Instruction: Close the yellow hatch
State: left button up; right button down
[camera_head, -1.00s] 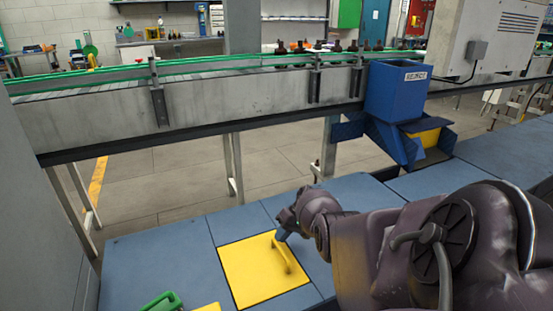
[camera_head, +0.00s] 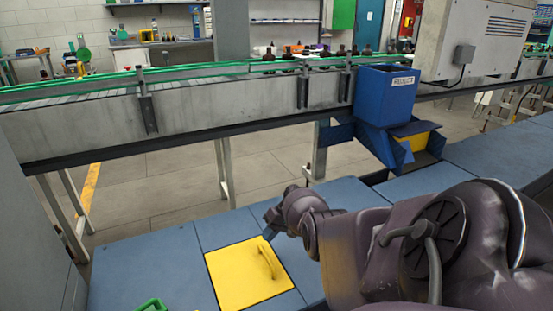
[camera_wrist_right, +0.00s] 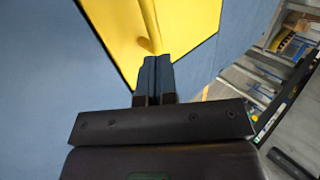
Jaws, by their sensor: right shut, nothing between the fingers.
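The yellow hatch (camera_head: 230,275) lies flat in the blue deck in the head view, and no raised edge shows. Its yellow bar handle (camera_head: 266,258) stands up near its right side. The hatch also fills the top of the right wrist view (camera_wrist_right: 195,25). My right gripper (camera_head: 270,231) is at the hatch's far right corner, close beside the handle. In the wrist view its two dark fingertips (camera_wrist_right: 157,60) are together and empty, just below the handle's end (camera_wrist_right: 148,44). Whether they touch it I cannot tell. My left gripper is not in view.
A green handle (camera_head: 152,304) shows at the bottom edge, left of the hatch. Blue deck panels (camera_head: 150,262) surround the hatch. A conveyor (camera_head: 200,107) with bottles runs behind, with a blue reject bin (camera_head: 384,95) at the right.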

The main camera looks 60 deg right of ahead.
jog(key=s+d, duration=0.1)
jog(key=s+d+r, duration=0.1)
jog(key=d, duration=0.1)
jog(key=shift+s+d+b, duration=0.2)
jog(key=shift+d+b, duration=0.05)
jog(key=shift+b, duration=0.1)
pick_arm(q)
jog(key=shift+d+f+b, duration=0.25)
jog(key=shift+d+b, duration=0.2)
jog(key=shift+b, duration=0.3)
pick_arm(e)
jog(key=s+d+r, duration=0.1)
jog(key=s+d, duration=0.1)
jog(key=d, duration=0.3)
jog(key=shift+s, duration=0.4)
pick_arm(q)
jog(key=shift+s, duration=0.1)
pick_arm(e)
jog(key=shift+d, duration=0.1)
